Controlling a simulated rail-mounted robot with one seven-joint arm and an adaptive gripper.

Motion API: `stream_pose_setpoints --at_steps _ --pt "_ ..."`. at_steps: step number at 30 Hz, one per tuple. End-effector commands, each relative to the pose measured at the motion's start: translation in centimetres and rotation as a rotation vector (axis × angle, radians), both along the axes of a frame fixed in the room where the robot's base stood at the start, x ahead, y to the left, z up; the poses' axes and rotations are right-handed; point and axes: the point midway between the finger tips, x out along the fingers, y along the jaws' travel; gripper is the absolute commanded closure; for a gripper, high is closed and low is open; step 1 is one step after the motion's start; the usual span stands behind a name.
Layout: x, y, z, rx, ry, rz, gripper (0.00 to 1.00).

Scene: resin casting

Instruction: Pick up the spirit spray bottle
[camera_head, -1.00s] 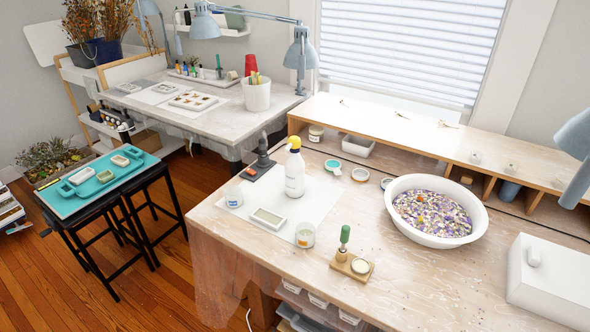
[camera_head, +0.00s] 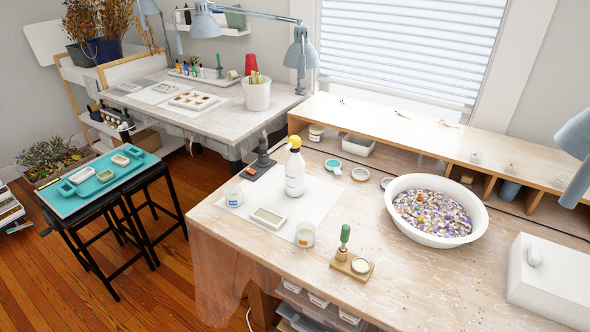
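The spray bottle (camera_head: 295,176) is white with a yellow top. It stands upright on a white sheet (camera_head: 258,224) on the near wooden workbench (camera_head: 420,290). Nothing touches it from above. A dark tool with an upright handle (camera_head: 263,150) stands just behind it to the left. My gripper is not in the head view, and no wrist view is given.
A small mould (camera_head: 268,218) and two jars (camera_head: 233,196) (camera_head: 305,235) stand near the bottle. A green-handled tool (camera_head: 345,236) stands on a wooden block in front. A white bowl of dried petals (camera_head: 436,210) is to the right. A shelf (camera_head: 420,125) runs along the back.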

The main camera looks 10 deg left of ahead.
Motion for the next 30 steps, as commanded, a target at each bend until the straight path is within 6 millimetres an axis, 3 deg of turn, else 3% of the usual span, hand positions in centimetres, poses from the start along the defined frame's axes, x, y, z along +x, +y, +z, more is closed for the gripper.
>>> stream_pose_setpoints --at_steps 4,22,30 --pt "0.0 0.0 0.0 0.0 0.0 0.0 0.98" --pt "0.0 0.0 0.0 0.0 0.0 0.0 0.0" --pt "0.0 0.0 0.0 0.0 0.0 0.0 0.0"
